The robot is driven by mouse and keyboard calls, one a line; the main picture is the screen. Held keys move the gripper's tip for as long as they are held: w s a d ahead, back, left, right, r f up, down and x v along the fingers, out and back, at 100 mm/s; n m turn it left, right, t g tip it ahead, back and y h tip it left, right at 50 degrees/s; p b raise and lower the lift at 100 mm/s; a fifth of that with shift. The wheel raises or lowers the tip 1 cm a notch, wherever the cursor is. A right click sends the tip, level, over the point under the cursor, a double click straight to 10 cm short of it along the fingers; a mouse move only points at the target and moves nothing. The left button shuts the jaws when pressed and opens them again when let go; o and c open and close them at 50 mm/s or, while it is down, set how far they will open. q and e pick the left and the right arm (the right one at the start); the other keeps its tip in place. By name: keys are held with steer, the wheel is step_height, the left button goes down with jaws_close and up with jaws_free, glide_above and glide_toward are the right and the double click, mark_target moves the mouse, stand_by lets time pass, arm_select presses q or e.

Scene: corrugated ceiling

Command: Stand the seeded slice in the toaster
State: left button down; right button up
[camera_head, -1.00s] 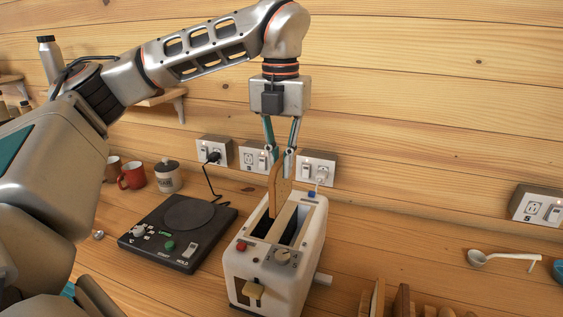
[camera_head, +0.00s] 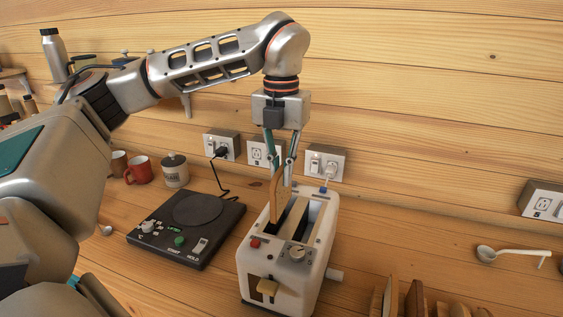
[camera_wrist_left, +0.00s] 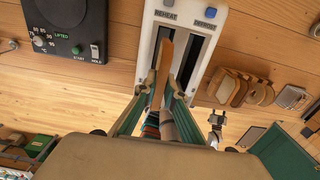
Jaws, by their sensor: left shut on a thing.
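The seeded slice (camera_head: 277,197) is a brown slice held upright, edge-on to the head view. My left gripper (camera_head: 279,168) points down and is shut on its upper part. The white toaster (camera_head: 285,262) stands below, with two long dark slots and a pale divider between them. The slice is lined up with the left slot, its lower end at the slot mouth; I cannot tell how deep it reaches. In the left wrist view the slice (camera_wrist_left: 160,76) lies between the fingers, over the left slot of the toaster (camera_wrist_left: 140,52). My right gripper is out of view.
A black hotplate (camera_head: 165,240) sits close left of the toaster. Mugs (camera_head: 139,171) and a lidded jar (camera_head: 174,171) stand behind it. Wall sockets (camera_head: 325,163) are behind the toaster. A rack with wooden pieces (camera_head: 415,300) is at front right, and a white ladle (camera_head: 512,254) lies far right.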

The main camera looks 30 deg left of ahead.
mark_target(281, 186)
arm_select(q)
steer(key=shift+f, duration=0.5)
steer(key=shift+f+b, duration=0.5)
steer(key=shift+f, duration=0.65)
steer(key=shift+f+b, duration=0.25)
steer(key=shift+b, duration=0.05)
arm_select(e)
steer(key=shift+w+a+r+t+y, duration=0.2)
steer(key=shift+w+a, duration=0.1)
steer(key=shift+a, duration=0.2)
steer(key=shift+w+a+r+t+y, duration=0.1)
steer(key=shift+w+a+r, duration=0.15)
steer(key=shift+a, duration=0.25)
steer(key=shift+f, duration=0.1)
